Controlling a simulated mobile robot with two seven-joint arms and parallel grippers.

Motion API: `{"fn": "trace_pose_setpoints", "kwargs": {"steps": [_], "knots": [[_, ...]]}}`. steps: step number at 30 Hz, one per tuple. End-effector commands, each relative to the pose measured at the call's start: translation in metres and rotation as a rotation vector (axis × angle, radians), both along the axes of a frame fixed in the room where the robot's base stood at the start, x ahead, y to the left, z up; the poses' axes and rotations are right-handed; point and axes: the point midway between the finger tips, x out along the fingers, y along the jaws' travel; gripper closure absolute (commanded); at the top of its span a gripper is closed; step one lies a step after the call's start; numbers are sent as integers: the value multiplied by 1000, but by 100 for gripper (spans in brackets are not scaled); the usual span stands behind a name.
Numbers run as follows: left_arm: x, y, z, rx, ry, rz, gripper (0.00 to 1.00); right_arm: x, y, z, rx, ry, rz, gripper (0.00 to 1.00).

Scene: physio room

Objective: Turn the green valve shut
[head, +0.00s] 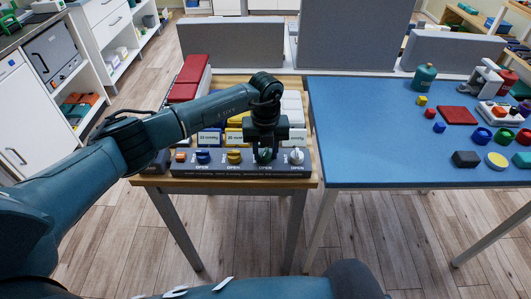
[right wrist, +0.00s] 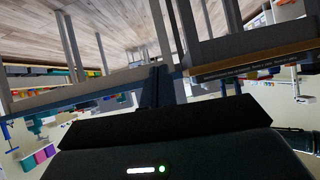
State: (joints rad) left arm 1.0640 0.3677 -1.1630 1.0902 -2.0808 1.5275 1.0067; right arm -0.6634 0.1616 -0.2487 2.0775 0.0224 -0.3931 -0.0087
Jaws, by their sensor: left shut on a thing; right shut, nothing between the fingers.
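The green valve (head: 265,156) is a small knob on a dark valve panel (head: 240,170) along the front edge of the wooden table. My left gripper (head: 265,149) reaches down from above and is shut on the green valve, hiding part of it. The handle's exact angle is hard to read. "OPEN" labels show on the panel. My right gripper (right wrist: 160,72) is shut and empty in the right wrist view, away from the panel.
Blue (head: 203,157), yellow (head: 235,156) and white (head: 296,156) valves stand in the same row, close beside my left gripper. Colored boxes and a red block (head: 190,78) lie behind. A blue-topped table (head: 370,140) with several small objects adjoins on the right.

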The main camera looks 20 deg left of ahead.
Motion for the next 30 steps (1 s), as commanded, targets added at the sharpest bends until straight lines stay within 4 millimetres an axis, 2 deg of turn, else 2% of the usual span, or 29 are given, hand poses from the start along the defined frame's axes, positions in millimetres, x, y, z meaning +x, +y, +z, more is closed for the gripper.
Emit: {"fn": "trace_pose_setpoints", "kwargs": {"steps": [14,24,30], "knots": [[1,1,-2,1,-5,-454,89,2,10,-11,26,-44,35,100],[1,1,-2,1,-5,-776,89,-1,10,-30,69,-30,16,100],[1,1,-1,2,-4,-957,89,4,10,-31,100,-44,-5,100]]}}
